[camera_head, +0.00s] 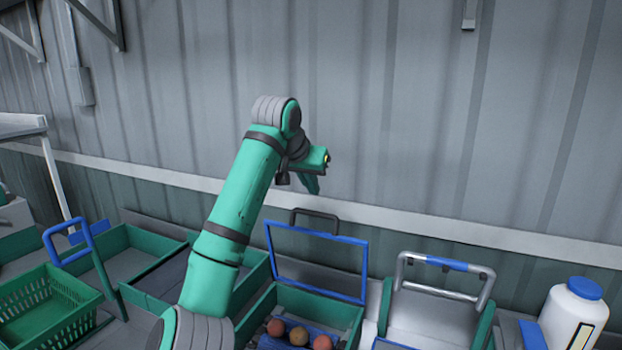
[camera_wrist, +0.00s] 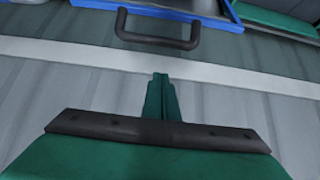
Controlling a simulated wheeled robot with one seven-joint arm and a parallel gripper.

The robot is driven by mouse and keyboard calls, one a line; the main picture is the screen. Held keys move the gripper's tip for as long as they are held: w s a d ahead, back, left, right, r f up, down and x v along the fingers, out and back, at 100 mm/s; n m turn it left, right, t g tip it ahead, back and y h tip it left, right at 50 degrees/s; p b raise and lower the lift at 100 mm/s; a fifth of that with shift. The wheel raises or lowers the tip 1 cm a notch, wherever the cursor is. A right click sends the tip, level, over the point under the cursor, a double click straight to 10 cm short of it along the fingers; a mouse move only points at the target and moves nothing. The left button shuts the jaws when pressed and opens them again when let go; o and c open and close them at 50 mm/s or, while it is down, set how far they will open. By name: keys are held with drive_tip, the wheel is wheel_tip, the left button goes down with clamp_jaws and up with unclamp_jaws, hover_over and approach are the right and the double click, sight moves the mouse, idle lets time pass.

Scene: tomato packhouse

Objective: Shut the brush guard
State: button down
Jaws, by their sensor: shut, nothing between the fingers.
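The brush guard (camera_head: 365,270) is a clear panel in a blue frame. It stands raised at the back of a green-sided unit, tilted up, with a dark handle (camera_head: 314,214) on its top edge. Under it, several red and orange tomatoes lie in the unit on a blue bed. My gripper (camera_head: 314,188) is shut and empty, a little above the handle in the head view. In the wrist view my gripper (camera_wrist: 160,78) shows its fingers together, apart from the dark handle (camera_wrist: 157,40) and the blue frame edge beyond.
To the right are a unit with a grey tubular bar (camera_head: 405,262) and a white bottle with a blue cap (camera_head: 575,315). Green trays (camera_head: 125,250) and a green basket (camera_head: 45,305) are at left. The corrugated wall (camera_head: 420,110) stands close behind.

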drive_tip(key=shift+s+f, duration=0.25)
drive_tip(key=shift+f, duration=0.8)
drive_tip(key=shift+s+f, duration=0.25)
drive_tip(key=shift+f, duration=0.75)
